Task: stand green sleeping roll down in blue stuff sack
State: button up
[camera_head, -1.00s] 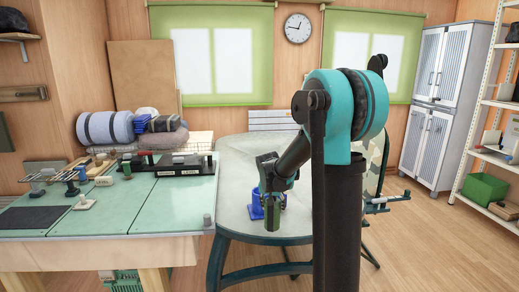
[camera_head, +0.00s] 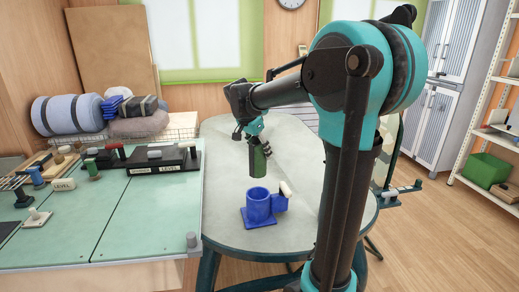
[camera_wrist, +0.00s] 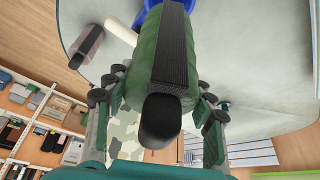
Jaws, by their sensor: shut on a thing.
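The green sleeping roll (camera_head: 257,163) hangs upright in my gripper (camera_head: 262,147). In the wrist view the roll (camera_wrist: 165,45), with a black strap along it, lies between the two fingers (camera_wrist: 165,98), which are closed on its sides. The blue stuff sack (camera_head: 258,207) stands upright on the round grey table, its open mouth up. The roll's lower end shows above and slightly behind the sack's mouth in the head view, clear of it. In the wrist view only a bit of the blue sack (camera_wrist: 203,8) shows past the roll; its mouth is mostly hidden.
A small cream cylinder (camera_head: 286,188) is close beside the sack on the right. A green-topped bench (camera_head: 90,220) on the left carries labelled blocks, with rolled bedding (camera_head: 68,113) behind.

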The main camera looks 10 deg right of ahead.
jog(key=shift+f, duration=2.5)
jog(key=shift+f, duration=0.2)
jog(key=shift+f, duration=1.5)
jog(key=shift+f, duration=2.55)
dwell(1.2)
